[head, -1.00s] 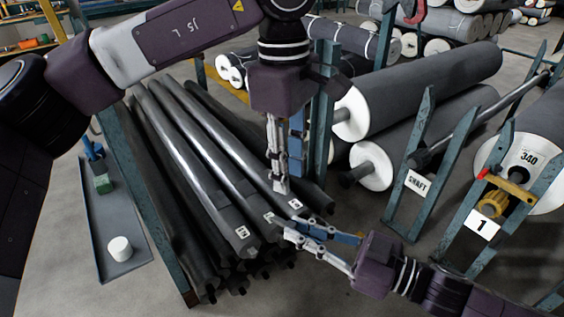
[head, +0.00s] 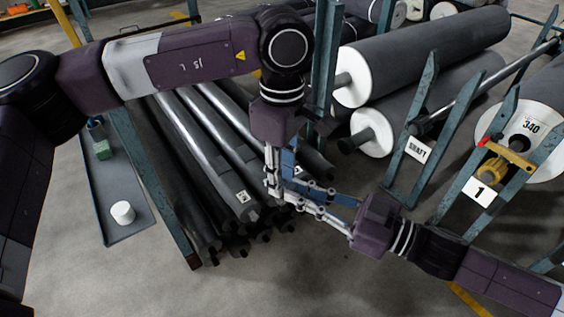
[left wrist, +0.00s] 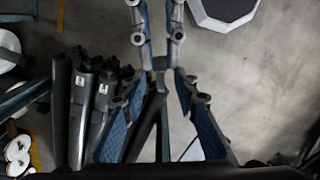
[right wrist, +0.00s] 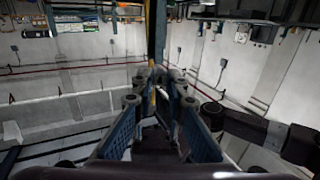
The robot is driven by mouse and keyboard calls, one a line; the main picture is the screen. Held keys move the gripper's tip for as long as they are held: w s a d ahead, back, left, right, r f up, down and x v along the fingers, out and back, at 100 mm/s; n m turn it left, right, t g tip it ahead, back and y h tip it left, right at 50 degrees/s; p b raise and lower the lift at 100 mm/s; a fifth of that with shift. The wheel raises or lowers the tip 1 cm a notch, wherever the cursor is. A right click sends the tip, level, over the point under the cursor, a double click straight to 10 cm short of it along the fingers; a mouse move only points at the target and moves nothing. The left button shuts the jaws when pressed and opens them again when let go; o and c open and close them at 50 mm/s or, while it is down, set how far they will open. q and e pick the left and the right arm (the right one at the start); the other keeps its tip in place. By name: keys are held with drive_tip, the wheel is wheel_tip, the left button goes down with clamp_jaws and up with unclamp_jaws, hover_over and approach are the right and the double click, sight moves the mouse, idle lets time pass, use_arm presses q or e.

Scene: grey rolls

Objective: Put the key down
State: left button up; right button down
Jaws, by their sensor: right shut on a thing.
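My left gripper (head: 275,185) points down at the front ends of the dark rolls. My right gripper (head: 292,197) reaches in from the right, and its tips meet the left gripper's tips. My right gripper is shut. A small grey piece (left wrist: 159,63), which I take to be the key, shows between the meeting tips in the left wrist view; its outline is mostly hidden by the fingers. The left gripper's fingers converge close to this piece, but I cannot tell whether they touch or grip it.
Dark and shiny rolls (head: 195,170) lie stacked below the grippers beside a teal post frame. A grey tray (head: 117,190) at left holds a white cylinder (head: 122,212) and a green block (head: 102,150). Large grey rolls (head: 425,55) and racks stand at right. Floor in front is clear.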

use_arm(q)
drive_tip(key=shift+f, duration=0.1)
clamp_jaws()
use_arm(e)
drive_tip(key=c, duration=1.8)
unclamp_jaws()
drive_tip(key=shift+c, duration=0.2)
drive_tip(key=shift+d, duration=0.1)
